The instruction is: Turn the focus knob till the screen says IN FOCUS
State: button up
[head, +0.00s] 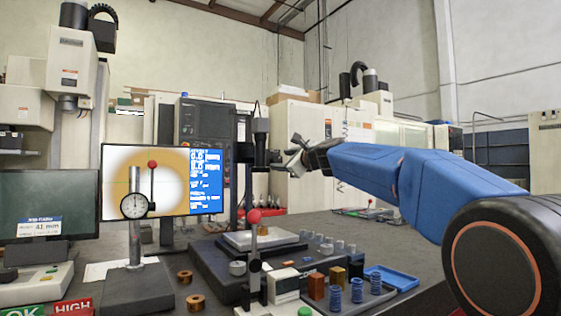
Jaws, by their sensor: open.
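The screen (203,205) stands at the left centre. It shows a blurred white disc with an orange rim and a blue panel of small text I cannot read. A dial gauge and a red-tipped lever stand in front of part of it. My gripper (291,156) is open, just right of the scope's lower barrel. The focus knob is not clearly distinguishable; it may be small or hidden by the gripper. I cannot tell whether the fingers touch anything.
A dial gauge (134,206) on a stand is left of the stage. A red-ball lever (254,217) rises in front. Blue springs (356,291), small blocks and a blue tray (392,279) crowd the front right. The bench behind the tray is fairly clear.

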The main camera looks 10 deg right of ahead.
jog(key=shift+x, duration=0.9)
